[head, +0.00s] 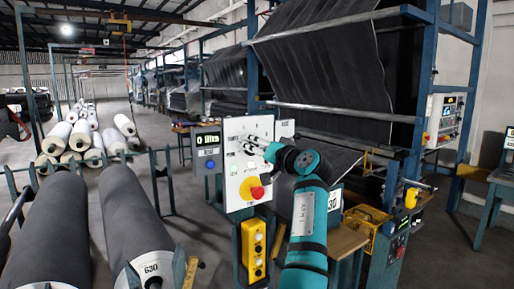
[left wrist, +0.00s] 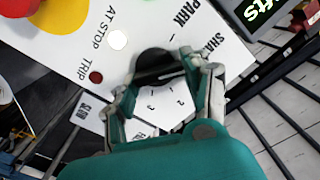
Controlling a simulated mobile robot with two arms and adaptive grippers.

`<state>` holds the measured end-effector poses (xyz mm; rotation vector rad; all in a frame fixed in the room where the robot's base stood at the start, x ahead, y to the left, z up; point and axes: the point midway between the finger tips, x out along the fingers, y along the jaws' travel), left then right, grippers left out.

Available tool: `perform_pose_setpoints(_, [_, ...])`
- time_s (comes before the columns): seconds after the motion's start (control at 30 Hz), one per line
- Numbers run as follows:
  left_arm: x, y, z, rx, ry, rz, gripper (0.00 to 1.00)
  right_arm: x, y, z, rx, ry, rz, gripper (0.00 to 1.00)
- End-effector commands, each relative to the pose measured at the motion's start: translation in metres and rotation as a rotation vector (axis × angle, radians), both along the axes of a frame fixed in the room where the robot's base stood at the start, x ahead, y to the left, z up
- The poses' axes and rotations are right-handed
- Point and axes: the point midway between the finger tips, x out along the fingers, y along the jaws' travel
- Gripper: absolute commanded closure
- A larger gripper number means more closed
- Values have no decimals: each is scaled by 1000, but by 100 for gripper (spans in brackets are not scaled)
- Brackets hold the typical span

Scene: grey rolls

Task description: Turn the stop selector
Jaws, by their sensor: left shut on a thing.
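The white control panel (head: 233,168) stands in the middle of the head view, with my left gripper (head: 252,146) at its face. In the left wrist view my left gripper (left wrist: 160,85) is shut on a black selector knob (left wrist: 155,62) with one finger on either side. Numbers, a 2 among them, are printed around the knob. The words PARK, AT STOP and TRIP stand on the panel (left wrist: 140,20) nearby. The knob is hidden behind the fingers in the head view, and I cannot read its pointer. My right gripper is not in view.
A red mushroom button (head: 257,192) on yellow sits low on the panel. A grey display box (head: 207,150) stands left of it. A yellow push-button box (head: 254,250) is below. Large grey rolls (head: 135,225) lie at the left; a dark fabric machine (head: 320,60) stands behind.

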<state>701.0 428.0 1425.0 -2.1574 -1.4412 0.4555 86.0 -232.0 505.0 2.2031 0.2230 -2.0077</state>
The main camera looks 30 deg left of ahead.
Motion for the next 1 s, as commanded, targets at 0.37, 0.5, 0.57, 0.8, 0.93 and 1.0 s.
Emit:
perform_pose_setpoints(0.37, [2,0,1,120,295,2,83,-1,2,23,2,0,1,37])
perform_pose_setpoints(0.5, [2,0,2,172,418,2,83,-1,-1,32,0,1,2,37])
perform_pose_setpoints(0.57, [2,0,1,193,471,3,83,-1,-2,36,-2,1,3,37])
perform_pose_setpoints(0.8, [4,-1,1,279,681,1,83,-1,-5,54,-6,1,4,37])
perform_pose_setpoints(0.93, [4,-1,1,327,795,2,83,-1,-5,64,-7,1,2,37])
perform_pose_setpoints(1.0, [4,-1,1,350,853,1,83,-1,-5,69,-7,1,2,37])
